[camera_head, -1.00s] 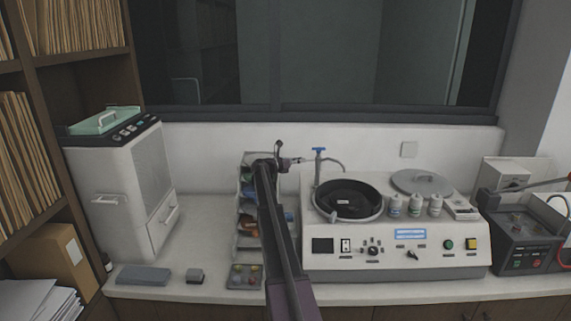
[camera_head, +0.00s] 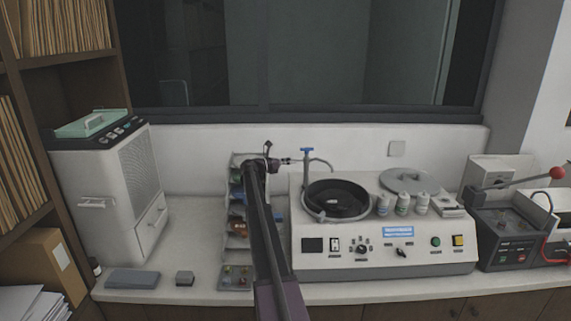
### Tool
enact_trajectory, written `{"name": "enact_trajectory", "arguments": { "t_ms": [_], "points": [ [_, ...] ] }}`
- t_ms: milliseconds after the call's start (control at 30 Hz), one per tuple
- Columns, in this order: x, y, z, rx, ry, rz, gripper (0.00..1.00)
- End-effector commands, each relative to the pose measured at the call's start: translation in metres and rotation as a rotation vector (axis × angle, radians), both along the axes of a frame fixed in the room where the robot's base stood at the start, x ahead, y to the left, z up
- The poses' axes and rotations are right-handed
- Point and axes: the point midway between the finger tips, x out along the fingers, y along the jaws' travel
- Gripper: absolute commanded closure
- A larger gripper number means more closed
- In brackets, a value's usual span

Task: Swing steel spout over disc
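The polisher (camera_head: 385,262) is a white machine with a round bowl holding a black disc (camera_head: 335,190) with a small pale label. The slim steel spout (camera_head: 322,161) curves right from a post with a blue tap handle (camera_head: 307,150) at the bowl's back left. Its end is near the bowl's back edge; I cannot tell how far it overhangs the disc. My gripper (camera_head: 291,160) is at the far end of my dark arm, just left of the post at about spout height. It is too small to tell whether it touches the post, or is open or shut.
Several white bottles (camera_head: 404,203) and a round grey lid (camera_head: 409,181) are on the polisher's right. A parts rack (camera_head: 237,200) stands behind my arm. A white cabinet machine (camera_head: 105,195) is at left, and a press with a red-knobbed lever (camera_head: 557,173) at right.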

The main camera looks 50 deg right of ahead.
Motion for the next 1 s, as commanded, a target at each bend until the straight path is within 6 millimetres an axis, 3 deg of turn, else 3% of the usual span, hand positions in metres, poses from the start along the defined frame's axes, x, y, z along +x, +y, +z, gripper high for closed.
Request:
{"name": "enact_trajectory", "arguments": {
  "t_ms": [467,1000],
  "points": [
    [0.005,0.010,0.000,-0.001,0.001,0.002,0.32],
    [0.034,0.081,0.000,-0.001,0.001,0.003,0.32]
  ]
}}
